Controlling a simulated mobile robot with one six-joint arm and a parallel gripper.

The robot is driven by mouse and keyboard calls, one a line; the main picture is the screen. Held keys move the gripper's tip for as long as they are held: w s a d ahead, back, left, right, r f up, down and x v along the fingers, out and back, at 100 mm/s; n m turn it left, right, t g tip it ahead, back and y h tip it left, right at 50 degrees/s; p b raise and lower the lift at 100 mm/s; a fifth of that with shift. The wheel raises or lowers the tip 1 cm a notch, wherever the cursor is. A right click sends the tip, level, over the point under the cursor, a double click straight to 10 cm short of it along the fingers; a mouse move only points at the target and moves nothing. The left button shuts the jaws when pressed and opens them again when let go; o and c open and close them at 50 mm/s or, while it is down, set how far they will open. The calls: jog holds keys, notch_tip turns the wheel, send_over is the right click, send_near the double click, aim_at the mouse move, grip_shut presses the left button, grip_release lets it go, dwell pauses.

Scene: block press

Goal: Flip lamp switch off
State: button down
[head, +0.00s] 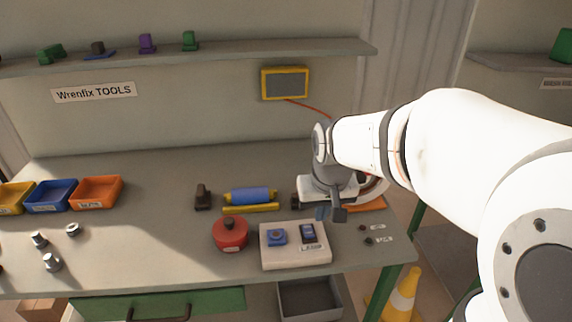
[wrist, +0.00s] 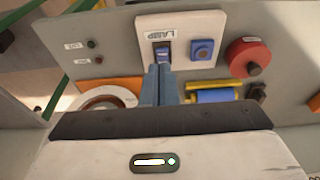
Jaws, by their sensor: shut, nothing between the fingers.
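The lamp switch (head: 307,233) is a dark blue rocker on a white panel (head: 283,260) at the front right of the bench. It also shows in the wrist view (wrist: 163,52), beside the label LAMP. A blue square button (head: 277,237) sits left of it on the same panel in the head view, and right of it in the wrist view (wrist: 203,49). My gripper (head: 321,213) is shut and empty, just behind the switch in the head view. In the wrist view its blue fingers (wrist: 160,80) point at the switch's lower edge; I cannot tell whether they touch it.
A red round pot-like object (head: 230,234) stands left of the panel. A blue roller (head: 250,196) and a dark object (head: 202,198) lie behind. Small dark knobs (head: 366,240) are on the right. Orange, blue and yellow trays (head: 97,192) stand at far left.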

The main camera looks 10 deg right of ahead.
jog(key=p, duration=0.1)
send_over(308, 232)
jog(key=s, duration=0.2)
jog(key=shift+s+r, duration=0.1)
jog(key=shift+s, duration=0.15)
jog(key=x, duration=0.4)
jog(key=s+p+x, duration=0.1)
jog(key=x, duration=0.8)
jog(key=shift+s+f+p, duration=0.1)
jog(key=shift+f+p, duration=0.3)
jog(key=shift+f, duration=0.15)
